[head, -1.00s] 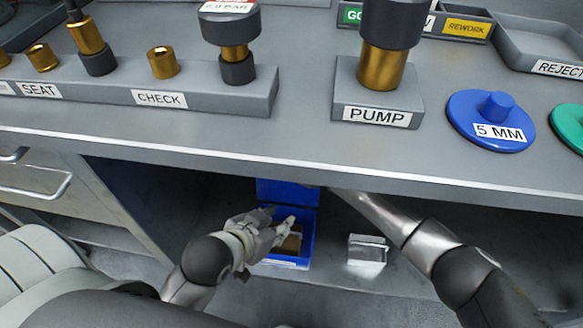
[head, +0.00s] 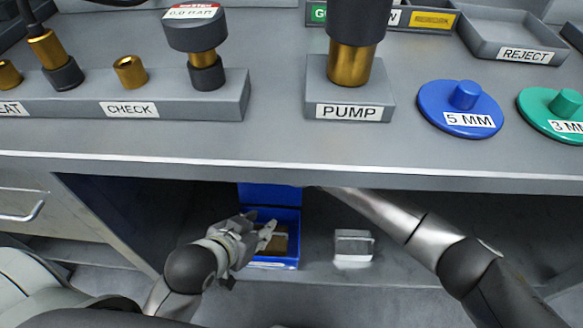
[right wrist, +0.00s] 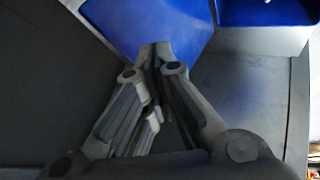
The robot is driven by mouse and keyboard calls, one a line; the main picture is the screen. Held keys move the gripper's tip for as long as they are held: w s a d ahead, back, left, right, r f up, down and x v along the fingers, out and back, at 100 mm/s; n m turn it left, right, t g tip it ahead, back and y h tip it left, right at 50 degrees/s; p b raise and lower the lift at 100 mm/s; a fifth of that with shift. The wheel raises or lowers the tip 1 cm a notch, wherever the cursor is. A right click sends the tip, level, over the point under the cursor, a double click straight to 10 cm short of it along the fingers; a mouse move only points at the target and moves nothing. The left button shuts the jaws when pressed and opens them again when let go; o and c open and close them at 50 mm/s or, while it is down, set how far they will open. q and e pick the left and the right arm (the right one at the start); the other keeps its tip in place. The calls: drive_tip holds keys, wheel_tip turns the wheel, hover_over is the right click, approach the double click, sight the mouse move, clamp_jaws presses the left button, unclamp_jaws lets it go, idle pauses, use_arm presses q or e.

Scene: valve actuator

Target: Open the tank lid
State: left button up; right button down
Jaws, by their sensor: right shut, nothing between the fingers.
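A blue box (head: 292,250), which looks like the tank, stands on the low shelf under the workbench in the head view. Its blue lid (head: 268,194) stands raised at the back, its upper part hidden by the bench edge. Brown contents show inside. My left gripper (head: 262,226) is at the box's left front, over its opening, with its fingers apart and nothing seen between them. My right gripper is hidden under the bench in the head view. In the right wrist view my right gripper (right wrist: 155,50) is shut and empty, its tips against or just before a blue panel (right wrist: 150,20), likely the lid.
A small clear-and-silver container (head: 352,246) stands on the shelf right of the box. On the bench are a PUMP block (head: 322,112), a blue 5 MM disc (head: 435,105) and trays.

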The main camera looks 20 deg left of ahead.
drive_tip(key=v, duration=0.8)
